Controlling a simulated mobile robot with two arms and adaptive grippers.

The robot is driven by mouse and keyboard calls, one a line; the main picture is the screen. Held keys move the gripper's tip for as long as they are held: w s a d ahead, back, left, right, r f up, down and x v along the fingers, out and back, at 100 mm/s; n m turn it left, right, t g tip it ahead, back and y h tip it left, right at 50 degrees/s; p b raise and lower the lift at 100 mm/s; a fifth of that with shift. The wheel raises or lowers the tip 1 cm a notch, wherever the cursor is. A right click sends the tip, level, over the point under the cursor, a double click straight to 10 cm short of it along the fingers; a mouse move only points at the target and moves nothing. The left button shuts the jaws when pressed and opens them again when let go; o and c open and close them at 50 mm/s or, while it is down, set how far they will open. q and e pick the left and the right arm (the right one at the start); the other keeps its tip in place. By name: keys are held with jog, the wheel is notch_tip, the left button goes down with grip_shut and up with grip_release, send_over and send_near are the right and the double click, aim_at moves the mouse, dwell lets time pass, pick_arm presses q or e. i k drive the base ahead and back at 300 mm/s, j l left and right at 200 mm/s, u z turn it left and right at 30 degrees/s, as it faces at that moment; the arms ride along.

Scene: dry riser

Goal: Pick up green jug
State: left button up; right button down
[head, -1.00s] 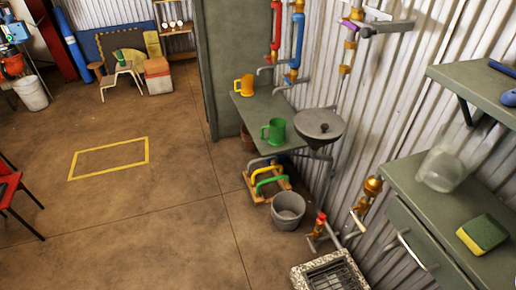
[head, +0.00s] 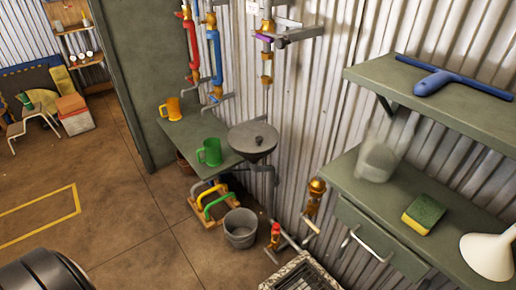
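The green jug (head: 209,152) stands upright on the small grey-green table (head: 185,135) against the corrugated wall. Its handle points left. An orange jug (head: 173,108) stands behind it on the same table, close to the back corner. A round grey basin (head: 252,139) is just right of the green jug. Neither of my grippers shows in the head view. A dark rounded part at the bottom left looks like a piece of my own arm.
A grey bucket (head: 240,229) and a rack with yellow and green handles (head: 212,200) stand on the floor below the table. A shelf and cabinet with a sponge (head: 423,214), clear container (head: 378,160) and white funnel (head: 490,256) are on the right. Open floor lies left.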

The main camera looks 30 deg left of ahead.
aim_at(213, 150)
jog(key=j+z, duration=0.2)
jog(key=j, duration=0.25)
jog(key=j+z, duration=0.2)
jog(key=j, duration=0.3)
jog(key=j+z, duration=0.25)
jog(key=j, duration=0.25)
jog(key=j+z, duration=0.2)
jog(key=j, duration=0.25)
jog(key=k+j+z, duration=0.2)
jog(key=j, duration=0.25)
jog(key=k+j+z, duration=0.2)
jog(key=j, duration=0.25)
jog(key=i, duration=0.1)
